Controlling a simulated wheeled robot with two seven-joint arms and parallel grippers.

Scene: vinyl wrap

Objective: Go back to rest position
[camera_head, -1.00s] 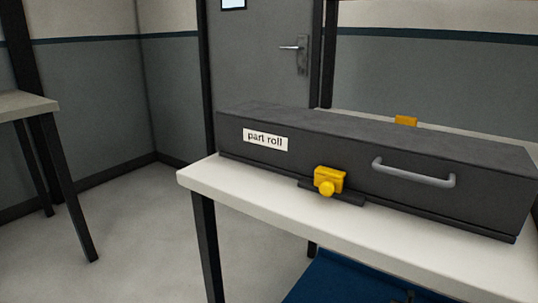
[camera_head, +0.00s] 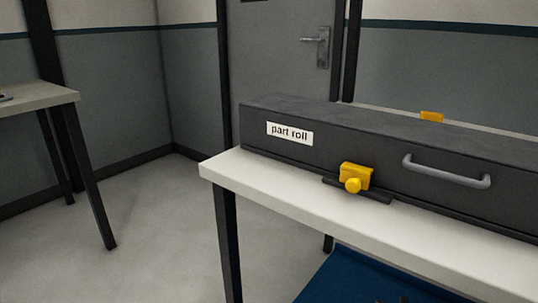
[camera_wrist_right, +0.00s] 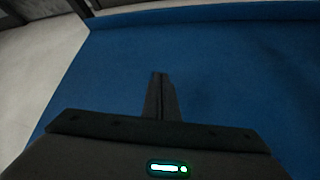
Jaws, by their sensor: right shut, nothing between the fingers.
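My right gripper (camera_wrist_right: 161,92) shows in the right wrist view. Its fingers are together with nothing between them, over a blue surface (camera_wrist_right: 230,60). In the head view, a dark grey case (camera_head: 350,142) labelled "part roll" lies closed on a white table (camera_head: 300,208). It has a yellow latch (camera_head: 356,177) and a grey handle (camera_head: 445,172) on its front. My left gripper is in neither view. A small dark shape at the bottom edge of the head view, over the blue surface, is too cut off to identify.
Another table (camera_head: 35,100) stands at the left, with a small item cut off at its edge. A grey door (camera_head: 283,55) is behind the case. Another yellow part (camera_head: 431,116) shows behind the case. The floor (camera_head: 150,215) between the tables is clear.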

